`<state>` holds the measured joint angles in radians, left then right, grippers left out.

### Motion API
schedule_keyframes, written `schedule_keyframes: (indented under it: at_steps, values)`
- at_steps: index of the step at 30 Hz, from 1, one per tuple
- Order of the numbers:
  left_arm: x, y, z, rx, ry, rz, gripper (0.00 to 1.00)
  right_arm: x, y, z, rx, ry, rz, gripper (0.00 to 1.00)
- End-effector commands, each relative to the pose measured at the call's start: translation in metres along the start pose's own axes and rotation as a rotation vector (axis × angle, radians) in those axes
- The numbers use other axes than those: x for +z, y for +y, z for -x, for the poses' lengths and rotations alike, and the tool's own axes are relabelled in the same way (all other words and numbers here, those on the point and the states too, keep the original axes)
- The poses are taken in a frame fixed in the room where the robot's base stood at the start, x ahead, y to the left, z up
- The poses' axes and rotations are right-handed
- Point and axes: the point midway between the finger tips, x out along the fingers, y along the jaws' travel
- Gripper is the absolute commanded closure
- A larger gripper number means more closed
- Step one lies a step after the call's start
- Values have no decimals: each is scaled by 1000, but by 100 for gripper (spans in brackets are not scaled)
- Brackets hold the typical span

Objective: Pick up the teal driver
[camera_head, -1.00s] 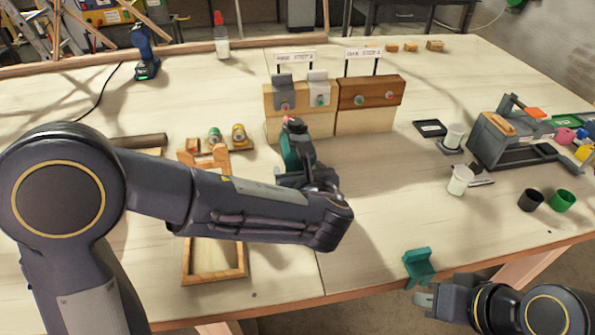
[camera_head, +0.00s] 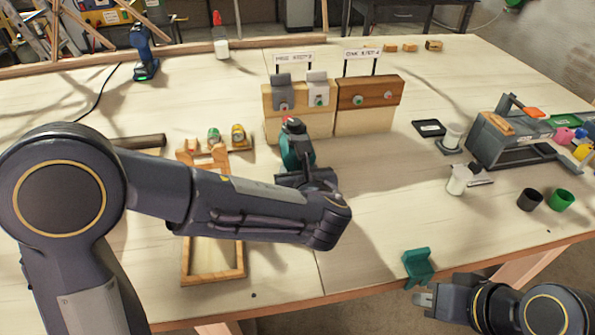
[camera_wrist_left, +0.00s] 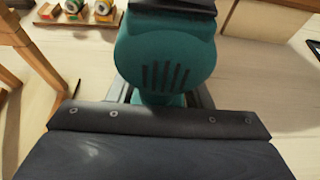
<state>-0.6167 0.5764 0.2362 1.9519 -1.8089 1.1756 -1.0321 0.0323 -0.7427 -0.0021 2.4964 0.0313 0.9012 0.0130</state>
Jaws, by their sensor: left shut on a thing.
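The teal driver (camera_head: 297,146) is upright in front of the two wooden blocks in the head view, with a red spot near its top. Its teal rear with dark vent slots (camera_wrist_left: 165,62) fills the middle of the left wrist view. My left gripper (camera_wrist_left: 160,100) is shut on the driver; its fingers are mostly hidden behind the wrist and the driver. I cannot tell whether the driver touches the table. My right gripper (camera_head: 424,300) is at the front right edge, below a teal bracket (camera_head: 418,265), with its fingertips seeming apart and empty.
A blue driver (camera_head: 144,52) is at the back left. A grey toolbox (camera_head: 500,140) and cups (camera_head: 530,199) are at right.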

Motion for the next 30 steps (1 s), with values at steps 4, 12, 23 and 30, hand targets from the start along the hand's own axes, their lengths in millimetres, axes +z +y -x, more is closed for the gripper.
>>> schedule_keyframes:
  at_steps: [4, 12, 23, 30]
  values:
    - [6, 0, 2, -1, -6, 3, 100, 0, 0, 1, 0, 0, 0, 100]
    - [30, -1, 12, -3, -9, 6, 100, -2, -2, 5, 0, 0, 0, 100]
    - [65, 12, 70, -6, -11, 7, 100, -5, -4, 10, 0, 0, 0, 100]
    - [70, 27, 118, -6, -8, 4, 100, -5, -5, 10, 0, 0, 0, 100]
